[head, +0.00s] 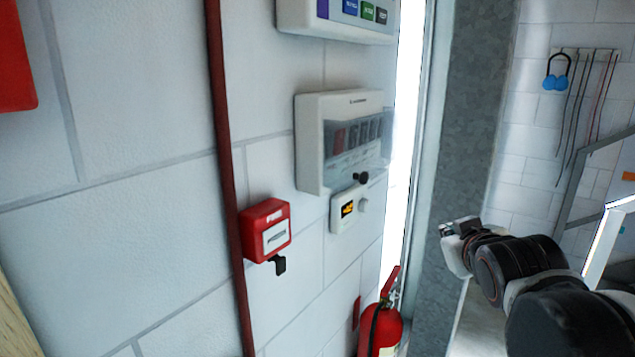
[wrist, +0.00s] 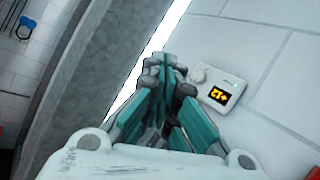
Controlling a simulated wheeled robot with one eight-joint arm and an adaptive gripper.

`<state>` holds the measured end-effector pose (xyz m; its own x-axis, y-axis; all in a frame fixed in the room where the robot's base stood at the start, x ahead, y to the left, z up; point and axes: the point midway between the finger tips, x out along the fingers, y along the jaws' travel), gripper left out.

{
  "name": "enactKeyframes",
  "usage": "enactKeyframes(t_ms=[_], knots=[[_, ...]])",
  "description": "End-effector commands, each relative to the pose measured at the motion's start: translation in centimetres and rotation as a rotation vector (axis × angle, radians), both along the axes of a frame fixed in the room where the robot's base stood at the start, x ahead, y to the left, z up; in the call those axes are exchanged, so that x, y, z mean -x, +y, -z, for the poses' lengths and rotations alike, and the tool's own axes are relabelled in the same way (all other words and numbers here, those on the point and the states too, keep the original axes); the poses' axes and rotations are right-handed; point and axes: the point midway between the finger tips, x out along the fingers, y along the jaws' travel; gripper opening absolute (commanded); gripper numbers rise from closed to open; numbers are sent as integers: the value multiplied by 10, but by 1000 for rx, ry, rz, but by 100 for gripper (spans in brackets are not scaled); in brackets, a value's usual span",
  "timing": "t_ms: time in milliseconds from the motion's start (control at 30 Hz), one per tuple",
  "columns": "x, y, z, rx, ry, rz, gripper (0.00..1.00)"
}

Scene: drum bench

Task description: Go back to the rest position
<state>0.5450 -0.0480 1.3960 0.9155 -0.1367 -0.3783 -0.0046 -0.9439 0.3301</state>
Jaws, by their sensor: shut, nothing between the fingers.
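My gripper (wrist: 165,85) shows in the wrist view with its teal fingers drawn together and nothing between them. In the head view my arm reaches in from the lower right, and its end is in front of the grey door frame. The fingers are hard to make out there. In the wrist view a small white thermostat-like box (wrist: 218,90) with an orange display is on the wall just right of the fingertips. I cannot tell the distance between them, but no contact shows.
On the white block wall are a grey-white panel with a clear cover (head: 312,140), the small display box (head: 346,209) and a red call point (head: 266,230). A red extinguisher (head: 383,328) stands below. A red pipe (head: 222,150) runs down the wall. A metal railing (head: 575,190) is at right.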

Motion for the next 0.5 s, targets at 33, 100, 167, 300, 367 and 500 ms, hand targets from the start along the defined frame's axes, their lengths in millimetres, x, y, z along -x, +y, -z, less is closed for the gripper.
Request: enactKeyframes(t_ms=[33, 100, 167, 300, 367, 500], knots=[[20, 4, 43, -38, 56, 10, 0], [46, 10, 84, -95, 137, 28, 0], [69, 16, 119, -140, 206, 40, 0], [119, 30, 190, -232, 356, 63, 0], [137, 35, 214, -264, 409, 71, 0], [167, 45, 249, -311, 497, 81, 0]])
